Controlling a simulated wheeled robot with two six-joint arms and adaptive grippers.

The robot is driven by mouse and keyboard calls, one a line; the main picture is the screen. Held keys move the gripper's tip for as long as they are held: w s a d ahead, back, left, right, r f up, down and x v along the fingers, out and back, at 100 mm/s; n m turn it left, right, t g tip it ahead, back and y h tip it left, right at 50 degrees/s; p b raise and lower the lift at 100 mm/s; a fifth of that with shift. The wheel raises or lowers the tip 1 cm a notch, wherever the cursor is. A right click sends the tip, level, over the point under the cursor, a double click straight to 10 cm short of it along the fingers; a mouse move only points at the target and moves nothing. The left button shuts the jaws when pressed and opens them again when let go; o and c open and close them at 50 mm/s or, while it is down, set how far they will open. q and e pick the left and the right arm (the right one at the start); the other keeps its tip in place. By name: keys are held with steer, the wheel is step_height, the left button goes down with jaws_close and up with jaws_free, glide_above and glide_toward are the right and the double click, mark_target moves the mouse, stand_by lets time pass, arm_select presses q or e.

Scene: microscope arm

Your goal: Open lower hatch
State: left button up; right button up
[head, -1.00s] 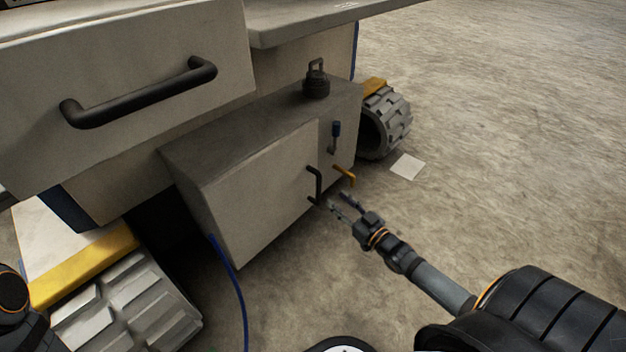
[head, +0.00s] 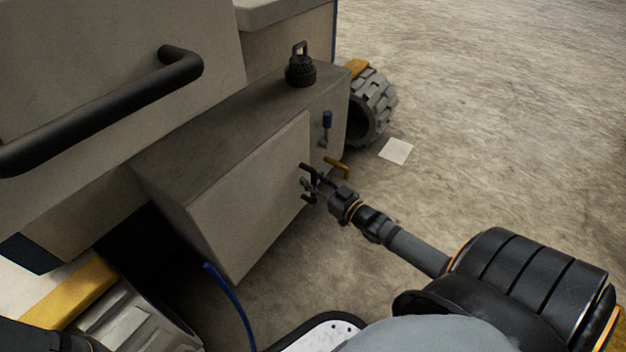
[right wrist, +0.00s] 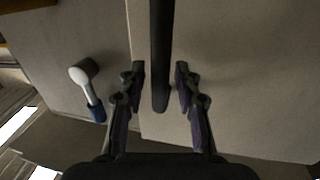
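The lower hatch (head: 250,200) is a flat grey panel on the front of the low box. It looks shut. Its black bar handle (head: 306,169) is at the hatch's right side, partly hidden by my right gripper (head: 313,185). In the right wrist view the handle (right wrist: 161,50) runs between the two fingers of my right gripper (right wrist: 160,85). A gap shows on both sides of the bar, so the gripper is open around it. My left gripper is out of view; only a dark piece of my arm shows at the lower left.
A blue-gripped lever (head: 326,128) and a yellow handle (head: 337,165) sit right of the hatch. A black knob-like fitting (head: 300,68) stands on the box. A blue cable (head: 232,295) hangs below the hatch. A large drawer handle (head: 110,110) is above left.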

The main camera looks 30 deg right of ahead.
jaws_close()
stand_by(0.5)
